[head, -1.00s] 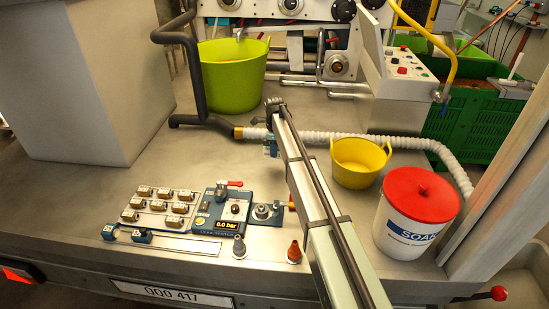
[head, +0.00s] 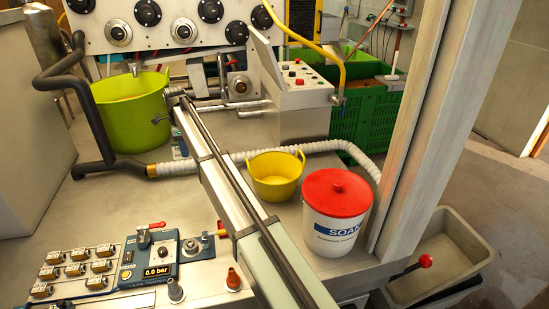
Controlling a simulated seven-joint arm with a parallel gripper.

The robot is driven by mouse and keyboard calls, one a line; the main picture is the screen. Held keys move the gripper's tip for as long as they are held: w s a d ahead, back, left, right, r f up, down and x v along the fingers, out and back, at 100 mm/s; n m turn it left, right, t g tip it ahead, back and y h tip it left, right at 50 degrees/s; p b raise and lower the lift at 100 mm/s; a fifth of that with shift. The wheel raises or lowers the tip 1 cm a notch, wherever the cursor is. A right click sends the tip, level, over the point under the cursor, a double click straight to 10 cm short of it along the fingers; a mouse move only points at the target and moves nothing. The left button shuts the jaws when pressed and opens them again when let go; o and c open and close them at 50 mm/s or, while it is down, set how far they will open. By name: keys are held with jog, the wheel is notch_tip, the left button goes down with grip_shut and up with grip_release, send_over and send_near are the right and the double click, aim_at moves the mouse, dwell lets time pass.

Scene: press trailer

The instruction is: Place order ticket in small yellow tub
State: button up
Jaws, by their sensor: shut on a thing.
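The small yellow tub (head: 263,187) stands upright on the grey deck, right of my arm, with its handles up and its inside looking empty. My gripper (head: 181,149) is at the far end of my arm, left of the yellow tub and close to the green tub. It is small and partly hidden by the arm. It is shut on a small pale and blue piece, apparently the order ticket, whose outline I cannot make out.
A large lime-green tub (head: 128,115) stands at the back left. A red-lidded white bucket (head: 333,235) stands right of the yellow tub. A ribbed white hose (head: 330,146) runs behind it. A blue valve panel (head: 150,255) is front left, and a grey post (head: 425,130) rises at right.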

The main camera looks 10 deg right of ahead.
jog(key=d, duration=1.8)
send_over(275, 180)
jog(key=s+a, duration=0.1)
jog(key=s, duration=0.4)
notch_tip(275, 180, down, 10)
jog(key=shift+n, duration=0.4)
jog(key=shift+a+f, duration=0.1)
jog(key=shift+f, duration=5.4)
jog(key=shift+f, duration=0.1)
grip_shut()
jog(key=o, duration=1)
grip_release()
notch_tip(275, 180, up, 12)
